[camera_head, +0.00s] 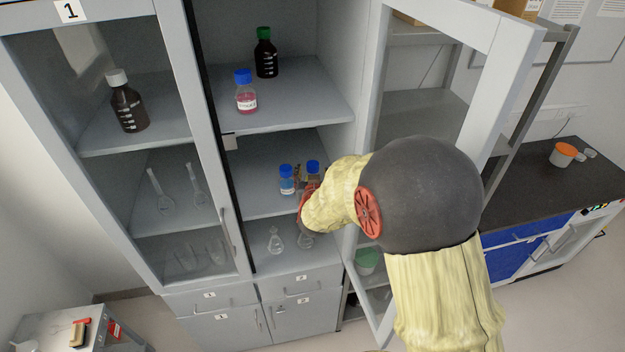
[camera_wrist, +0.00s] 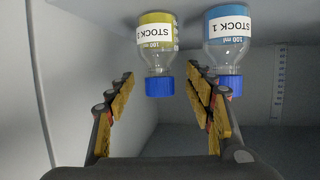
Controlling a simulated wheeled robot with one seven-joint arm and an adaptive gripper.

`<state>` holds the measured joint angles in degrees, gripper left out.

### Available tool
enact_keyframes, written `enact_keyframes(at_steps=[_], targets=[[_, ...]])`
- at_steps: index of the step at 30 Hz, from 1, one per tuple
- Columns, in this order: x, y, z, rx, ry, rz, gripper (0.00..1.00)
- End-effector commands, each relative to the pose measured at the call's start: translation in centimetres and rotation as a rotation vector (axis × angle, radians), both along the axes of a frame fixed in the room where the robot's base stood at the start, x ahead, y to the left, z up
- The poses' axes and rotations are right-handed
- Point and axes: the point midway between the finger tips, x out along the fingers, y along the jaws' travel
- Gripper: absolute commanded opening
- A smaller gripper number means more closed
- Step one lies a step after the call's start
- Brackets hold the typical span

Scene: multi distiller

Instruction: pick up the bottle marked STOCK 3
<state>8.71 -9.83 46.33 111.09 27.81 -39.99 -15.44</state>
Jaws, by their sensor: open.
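The bottle marked STOCK 3 (camera_wrist: 157,50) has yellow liquid and a blue cap; its label's last character is partly turned away. The wrist view is upside down. My gripper (camera_wrist: 160,80) is open, with its fingers on either side of this bottle's cap and neck area. I cannot tell whether they touch it. The STOCK 1 bottle (camera_wrist: 228,50), with blue liquid, stands close beside it, past the right finger. In the head view, STOCK 1 (camera_head: 287,183) is on the middle shelf, and the blue cap (camera_head: 313,166) to its right belongs to the other bottle, mostly hidden by my gripper.
A pink-liquid bottle (camera_head: 245,95) and a dark green-capped bottle (camera_head: 266,55) stand on the shelf above. Glass flasks (camera_head: 276,242) stand below. The open cabinet door (camera_head: 475,100) is right of the opening, close to my arm. The cabinet side wall bounds the shelf.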

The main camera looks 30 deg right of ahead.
Motion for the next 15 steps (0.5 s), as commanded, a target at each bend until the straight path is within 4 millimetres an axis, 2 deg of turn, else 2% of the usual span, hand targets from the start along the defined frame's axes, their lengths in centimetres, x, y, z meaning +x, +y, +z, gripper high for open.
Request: enact_keyframes(at_steps=[6, 15], targets=[[2.1, -1.2, -0.9, 0.001, 0.002, 0.000, 0.53], [2.4, -1.3, -1.0, 0.001, 0.002, 0.001, 0.53]])
